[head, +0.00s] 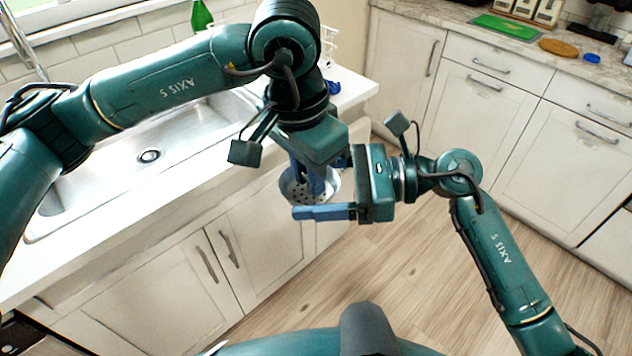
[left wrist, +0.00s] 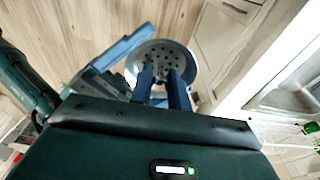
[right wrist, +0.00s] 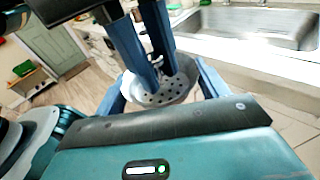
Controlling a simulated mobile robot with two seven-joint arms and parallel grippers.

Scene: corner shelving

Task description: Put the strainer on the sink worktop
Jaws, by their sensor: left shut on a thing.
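The strainer (head: 292,190) is a grey metal bowl with holes, held in the air in front of the sink cabinets. My left gripper (head: 316,185) points down and is shut on the strainer, which also shows in the left wrist view (left wrist: 183,50). My right gripper (head: 335,190) comes from the right with its fingers wide apart, one on each side of the strainer in the right wrist view (right wrist: 178,88). Whether they touch it I cannot tell. The white sink worktop (head: 355,88) lies left of and behind the grippers. My left arm hides part of it.
The steel sink basin (head: 150,175) is set into the worktop. A green bottle (head: 201,16) stands at its back. A second counter (head: 450,15) at the back right holds a green board (head: 505,27) and other items. The wooden floor is clear.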

